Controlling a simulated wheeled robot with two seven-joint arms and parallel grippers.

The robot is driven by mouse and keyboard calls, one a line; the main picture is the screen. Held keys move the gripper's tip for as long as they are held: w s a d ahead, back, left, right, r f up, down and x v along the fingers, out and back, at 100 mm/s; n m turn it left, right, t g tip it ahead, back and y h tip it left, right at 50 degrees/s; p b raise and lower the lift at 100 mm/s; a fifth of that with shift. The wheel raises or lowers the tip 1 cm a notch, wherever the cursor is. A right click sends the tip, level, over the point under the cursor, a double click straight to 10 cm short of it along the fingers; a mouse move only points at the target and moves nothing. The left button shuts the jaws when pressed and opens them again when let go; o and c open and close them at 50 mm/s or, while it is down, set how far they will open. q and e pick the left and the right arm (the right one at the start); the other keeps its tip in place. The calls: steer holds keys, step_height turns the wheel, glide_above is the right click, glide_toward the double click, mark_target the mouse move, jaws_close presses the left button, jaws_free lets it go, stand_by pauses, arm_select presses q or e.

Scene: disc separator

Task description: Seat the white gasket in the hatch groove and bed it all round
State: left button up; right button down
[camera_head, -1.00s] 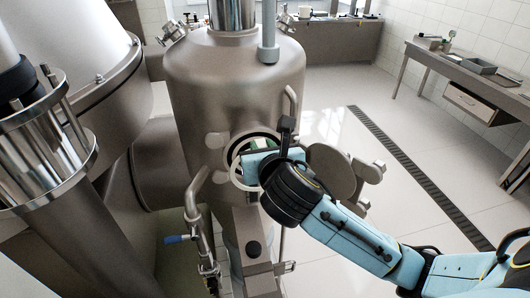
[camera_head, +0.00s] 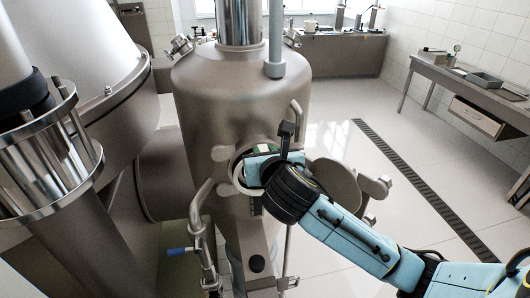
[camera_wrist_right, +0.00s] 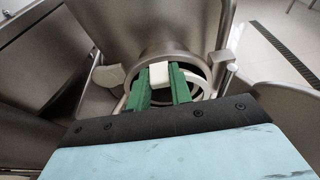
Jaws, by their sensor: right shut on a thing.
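The white gasket (camera_head: 238,178) is a ring at the round hatch opening in the tank's front. In the right wrist view the green fingers of my right gripper (camera_wrist_right: 160,82) are shut on a white block-like part (camera_wrist_right: 159,73) of it, in front of the hatch neck (camera_wrist_right: 178,49). The ring's curve (camera_wrist_right: 197,84) shows across the opening behind the fingers. My right gripper (camera_head: 262,152) covers the opening's right part in the head view. The groove is hidden, and I cannot tell whether the ring touches it. My left gripper is out of view.
The round hatch door (camera_head: 335,180) stands open to the right of the opening, close to my right wrist. A steel tank (camera_head: 240,85) rises above. Open floor lies to the right.

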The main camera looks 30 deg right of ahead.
steer(key=shift+w+d, duration=0.25)
steer(key=shift+w, duration=0.7)
stand_by(0.3)
steer(key=c, duration=1.2)
jaws_free()
steer(key=shift+w, duration=0.1)
